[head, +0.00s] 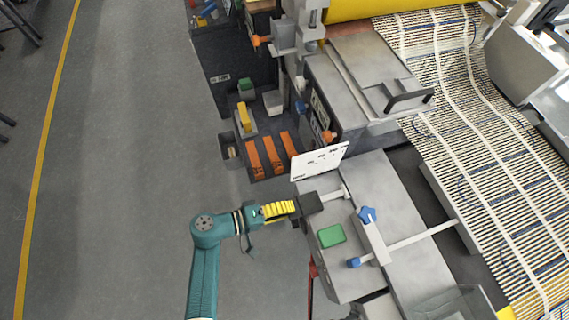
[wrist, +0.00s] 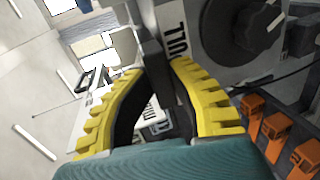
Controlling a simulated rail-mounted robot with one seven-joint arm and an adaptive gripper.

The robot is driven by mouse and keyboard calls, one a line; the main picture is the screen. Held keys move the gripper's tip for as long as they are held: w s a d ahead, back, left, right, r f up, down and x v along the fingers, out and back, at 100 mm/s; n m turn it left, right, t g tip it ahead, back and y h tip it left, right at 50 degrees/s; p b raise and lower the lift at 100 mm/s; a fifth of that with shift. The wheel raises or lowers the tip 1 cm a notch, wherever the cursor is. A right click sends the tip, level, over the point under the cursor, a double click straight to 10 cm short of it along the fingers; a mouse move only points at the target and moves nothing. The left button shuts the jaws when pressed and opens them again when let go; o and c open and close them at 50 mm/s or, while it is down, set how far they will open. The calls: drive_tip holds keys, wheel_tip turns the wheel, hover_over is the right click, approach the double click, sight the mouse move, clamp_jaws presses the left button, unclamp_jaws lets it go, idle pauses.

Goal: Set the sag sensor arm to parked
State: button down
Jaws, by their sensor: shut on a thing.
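My gripper (head: 294,207) has yellow ribbed fingers and is at the left edge of the machine's grey bench. In the wrist view the fingers (wrist: 158,75) are closed around a dark grey bar (wrist: 152,50). In the head view a dark block (head: 310,205) is at the fingertips, with a light rod (head: 334,194) to its right. I cannot tell which of these is the sag sensor arm.
A white sign plate (head: 320,161) stands just behind the dark block. A green button (head: 331,235) is on the bench front. Orange pedals (head: 273,153) are on the floor behind. The corded mesh (head: 480,140) runs along the right. The floor at left is clear.

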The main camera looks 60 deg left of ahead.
drive_tip(key=shift+d+f, duration=0.1)
drive_tip(key=shift+f, duration=0.65)
drive_tip(key=c, duration=1)
unclamp_jaws()
drive_tip(key=shift+r, duration=0.2)
drive_tip(key=v, duration=1.2)
drive_tip(key=shift+d+f, duration=0.1)
